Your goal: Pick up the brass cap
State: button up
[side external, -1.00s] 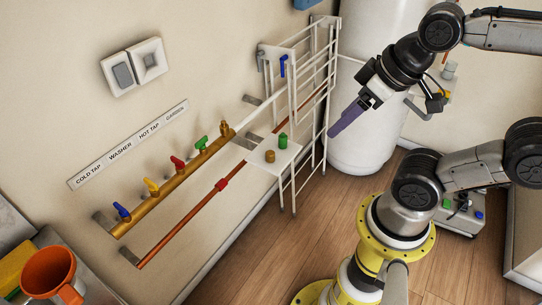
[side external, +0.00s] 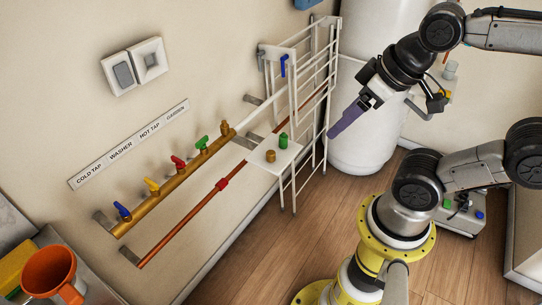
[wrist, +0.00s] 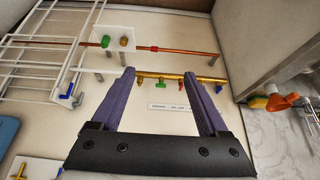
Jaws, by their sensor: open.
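The brass cap (side external: 270,156) is a small, short brass cylinder standing on a white shelf plate (side external: 262,167) at the end of the wire rack. A green cap (side external: 283,141) stands close beside it. In the wrist view the brass cap (wrist: 123,42) is beyond my fingertips, up and to the left, with the green cap (wrist: 106,41) to its left. My gripper (side external: 331,136) has long purple fingers and hangs to the right of the rack, apart from the cap. In the wrist view my gripper (wrist: 160,74) is open with nothing between its fingers.
A white wire rack (side external: 318,85) stands between my gripper and the shelf plate. A brass pipe with coloured taps (side external: 180,177) and a copper pipe (side external: 190,218) run along the wall. A white tank (side external: 365,150) is behind my gripper.

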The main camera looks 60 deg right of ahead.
jog(key=w+r+m, duration=0.4)
jog(key=w+m, duration=0.1)
jog(key=m, duration=0.3)
jog(key=m+g, duration=0.6)
jog(key=m, duration=1.3)
send_over(271, 152)
notch_tip(271, 152, down, 27)
notch_tip(271, 152, down, 7)
jog(key=shift+a+r, duration=0.1)
jog(key=shift+r, duration=0.05)
jog(key=shift+f, duration=3.15)
grip_shut()
